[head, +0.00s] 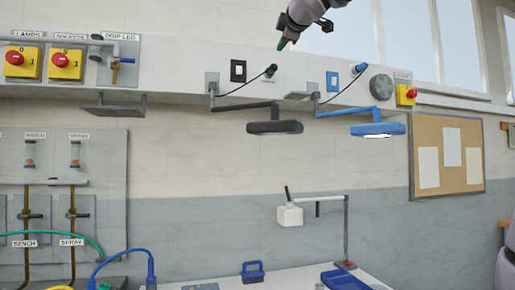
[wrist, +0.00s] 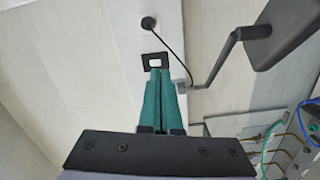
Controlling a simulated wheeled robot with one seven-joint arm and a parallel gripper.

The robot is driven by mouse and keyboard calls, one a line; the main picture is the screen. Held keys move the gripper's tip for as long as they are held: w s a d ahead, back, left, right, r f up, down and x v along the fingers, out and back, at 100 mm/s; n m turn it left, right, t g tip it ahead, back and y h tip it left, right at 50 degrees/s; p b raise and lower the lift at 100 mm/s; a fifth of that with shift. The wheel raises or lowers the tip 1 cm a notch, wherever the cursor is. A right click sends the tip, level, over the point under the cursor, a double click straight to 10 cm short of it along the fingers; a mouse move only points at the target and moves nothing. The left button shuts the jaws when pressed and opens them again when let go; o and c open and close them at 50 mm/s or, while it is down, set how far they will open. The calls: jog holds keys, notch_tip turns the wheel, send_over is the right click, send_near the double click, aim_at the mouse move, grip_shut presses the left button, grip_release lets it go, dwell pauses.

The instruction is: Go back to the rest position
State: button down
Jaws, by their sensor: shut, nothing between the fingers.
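My gripper (head: 284,44) shows at the top of the head view, with its green fingertips pointing down and left in front of the upper wall and window area. In the wrist view my gripper (wrist: 160,72) has its two green fingers together, with nothing between them. In that view the fingertips overlap the lower edge of a black-framed wall socket (wrist: 157,61). I cannot tell how far they are from it.
A black lamp (head: 275,127) and a blue lamp (head: 377,130) jut from the wall rail. Red-and-yellow switches (head: 66,64) sit at the left.

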jog(key=s+d+f+m+g+h, duration=0.25)
jog(key=d+f+m, duration=0.4)
jog(key=f, duration=0.55)
jog(key=s+d+f+m+g+h, duration=0.1)
jog(key=s+d+f+m+g, duration=0.3)
jog(key=d+f, duration=0.6)
jog(key=s+f+m+g, duration=0.1)
jog(key=s+f+m, duration=0.2)
jog(key=f, duration=0.4)
jog(key=s+f+m+g+y, duration=0.1)
jog(key=s+f+m, duration=0.3)
jog(key=f, duration=0.3)
jog(key=s+d+f+m+g+y, duration=0.1)
jog(key=s+f+m, duration=0.3)
jog(key=f, duration=0.4)
jog(key=shift+s+g, duration=0.45)
jog(key=shift+g, duration=0.1)
